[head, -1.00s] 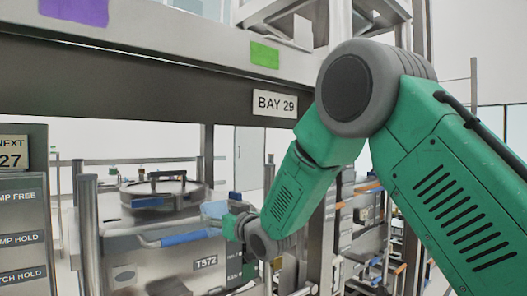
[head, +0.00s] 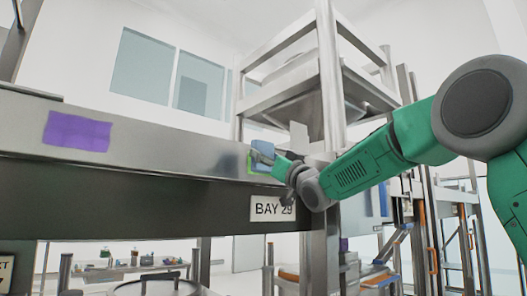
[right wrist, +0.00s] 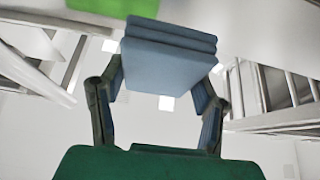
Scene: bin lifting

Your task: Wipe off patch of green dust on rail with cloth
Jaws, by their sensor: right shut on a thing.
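The grey metal rail (head: 180,153) runs across the head view. The green dust patch (head: 252,164) is on its front face, mostly covered by the cloth; it also shows at the top of the right wrist view (right wrist: 110,7). My right gripper (head: 277,163) is shut on the folded blue cloth (head: 262,151), which also shows between the fingers in the right wrist view (right wrist: 170,62). The cloth is in front of the patch; whether it touches the rail I cannot tell. My left gripper is out of view.
A purple patch (head: 77,131) is on the rail at the left. The BAY 29 sign (head: 270,208) hangs just below the green patch. A metal frame (head: 330,75) rises above the rail beside my right arm. The space before the rail's left part is clear.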

